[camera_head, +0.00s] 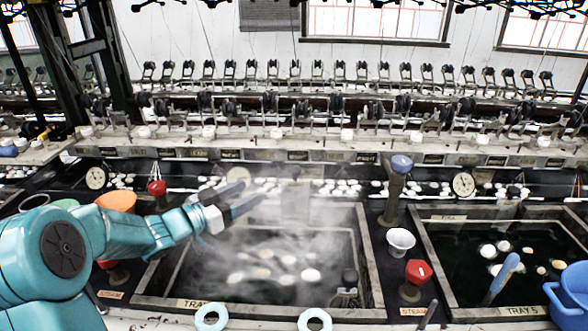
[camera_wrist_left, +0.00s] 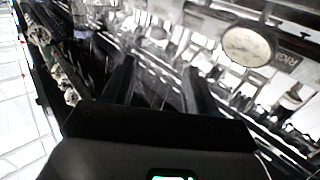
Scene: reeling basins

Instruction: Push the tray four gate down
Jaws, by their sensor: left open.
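The basin labelled TRAY (camera_head: 262,311), its number hard to read, is a dark-rimmed tank left of the one labelled TRAY 5. Pale cocoons float in its water under steam. A grey upright plate (camera_head: 296,202), possibly the gate, stands at its back edge, blurred by steam. My left gripper (camera_head: 254,197) is open and empty above the basin's back left part, left of the plate and apart from it. In the left wrist view its two dark fingers (camera_wrist_left: 158,88) are spread with nothing between them. My right gripper is not in view.
The TRAY 5 basin (camera_head: 524,311) lies to the right, with a blue-handled tool (camera_head: 504,276) and a blue bucket (camera_head: 568,296). Between basins stand a blue-topped post (camera_head: 397,178), a white cup (camera_head: 400,242) and a red knob (camera_head: 417,271). Reeling machinery (camera_head: 300,100) runs across the back.

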